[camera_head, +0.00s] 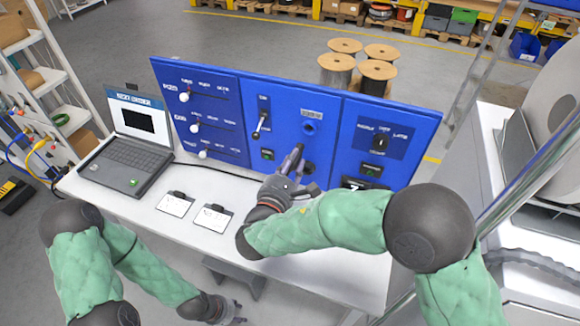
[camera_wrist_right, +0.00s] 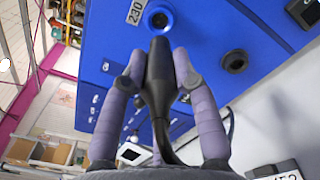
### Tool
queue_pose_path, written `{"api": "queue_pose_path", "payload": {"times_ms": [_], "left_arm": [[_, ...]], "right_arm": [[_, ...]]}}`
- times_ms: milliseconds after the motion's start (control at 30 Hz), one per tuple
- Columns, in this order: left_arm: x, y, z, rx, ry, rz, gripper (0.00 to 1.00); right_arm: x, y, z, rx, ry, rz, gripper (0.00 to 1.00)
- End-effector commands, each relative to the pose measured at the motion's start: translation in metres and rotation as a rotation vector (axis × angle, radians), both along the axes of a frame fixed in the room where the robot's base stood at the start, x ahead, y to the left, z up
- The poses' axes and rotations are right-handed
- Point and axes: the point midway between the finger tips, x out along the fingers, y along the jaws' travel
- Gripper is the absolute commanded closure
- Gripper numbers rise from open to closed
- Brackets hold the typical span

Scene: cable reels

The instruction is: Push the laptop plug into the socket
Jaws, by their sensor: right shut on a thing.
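My right gripper (camera_head: 297,160) is in front of the blue panel. In the right wrist view its two fingers (camera_wrist_right: 158,80) are shut on the black laptop plug (camera_wrist_right: 159,62), whose cable runs back toward the wrist. The plug's front end points at the round socket (camera_wrist_right: 158,18) under the "230" label and overlaps its lower edge; I cannot tell whether they touch. This socket shows in the head view (camera_head: 309,127) above the gripper. The laptop (camera_head: 130,150) stands open at the table's left. My left gripper (camera_head: 237,311) hangs low before the table, apparently open and empty.
A second round socket (camera_wrist_right: 234,61) is on the panel beside the labelled one. The blue panel (camera_head: 222,125) carries several levers and switches. Two white cards (camera_head: 212,217) lie on the white table (camera_head: 330,270). Cable reels (camera_head: 337,62) stand behind the panel.

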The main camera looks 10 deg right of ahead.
Motion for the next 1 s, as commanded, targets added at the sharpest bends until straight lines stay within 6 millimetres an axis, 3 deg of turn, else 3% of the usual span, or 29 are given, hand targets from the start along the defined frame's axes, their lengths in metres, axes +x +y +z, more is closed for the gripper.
{"api": "queue_pose_path", "payload": {"times_ms": [500,1000], "left_arm": [[0.0,0.0,0.003,0.0,0.0,0.0,0.6],[0.0,0.0,0.003,0.0,0.0,0.0,0.6]], "right_arm": [[0.035,-0.024,0.0,0.001,0.001,-0.002,1.0],[0.042,-0.028,0.0,0.0,-0.001,-0.001,1.0]]}}
